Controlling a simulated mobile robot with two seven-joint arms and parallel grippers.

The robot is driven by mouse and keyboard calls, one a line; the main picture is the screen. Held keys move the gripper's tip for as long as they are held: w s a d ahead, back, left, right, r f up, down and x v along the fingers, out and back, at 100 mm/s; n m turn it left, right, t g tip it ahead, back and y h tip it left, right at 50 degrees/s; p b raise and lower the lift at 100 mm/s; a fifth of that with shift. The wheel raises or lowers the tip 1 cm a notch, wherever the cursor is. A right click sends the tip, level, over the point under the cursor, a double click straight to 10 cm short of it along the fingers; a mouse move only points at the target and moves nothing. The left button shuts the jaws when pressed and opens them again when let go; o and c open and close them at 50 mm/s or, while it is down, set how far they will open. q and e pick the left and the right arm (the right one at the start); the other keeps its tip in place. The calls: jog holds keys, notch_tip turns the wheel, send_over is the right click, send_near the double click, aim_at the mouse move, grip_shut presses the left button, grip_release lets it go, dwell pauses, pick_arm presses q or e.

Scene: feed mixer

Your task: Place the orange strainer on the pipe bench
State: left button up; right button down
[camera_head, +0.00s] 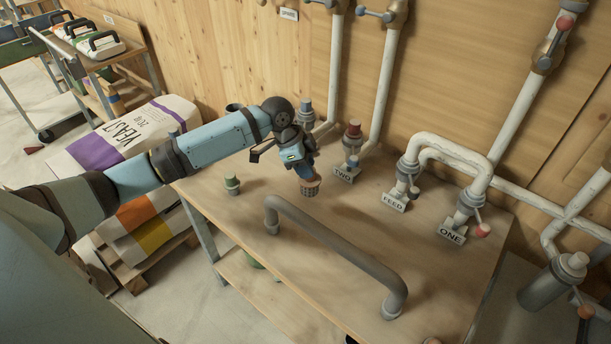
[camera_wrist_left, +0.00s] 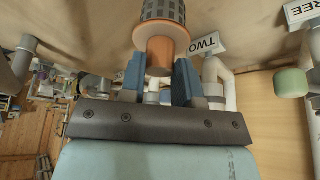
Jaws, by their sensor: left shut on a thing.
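The orange strainer (camera_head: 309,187) has an orange flange and a grey mesh body, and hangs mesh-down from my left gripper (camera_head: 304,172). In the left wrist view the strainer (camera_wrist_left: 160,45) shows beyond the blue fingers (camera_wrist_left: 158,82), which are shut on its narrower end. The pipe bench (camera_head: 420,255) has a wooden top and lies under the strainer. The strainer is over the back middle of the bench, in front of the TWO label; I cannot tell if its mesh end touches the top. My right gripper is not in view.
A green-topped strainer (camera_head: 231,184) stands at the bench's left. A grey bar handle (camera_head: 335,240) rises along the front. Bare top lies between bar and pipes.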

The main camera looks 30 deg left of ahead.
pick_arm(q)
notch_tip(320, 180, down, 4)
jog(key=shift+r, duration=0.1)
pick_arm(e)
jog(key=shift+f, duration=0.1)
pick_arm(q)
jog(key=o, duration=1)
jog(key=shift+f, duration=0.2)
jog(key=v, duration=1.2)
jog(key=shift+r, duration=0.15)
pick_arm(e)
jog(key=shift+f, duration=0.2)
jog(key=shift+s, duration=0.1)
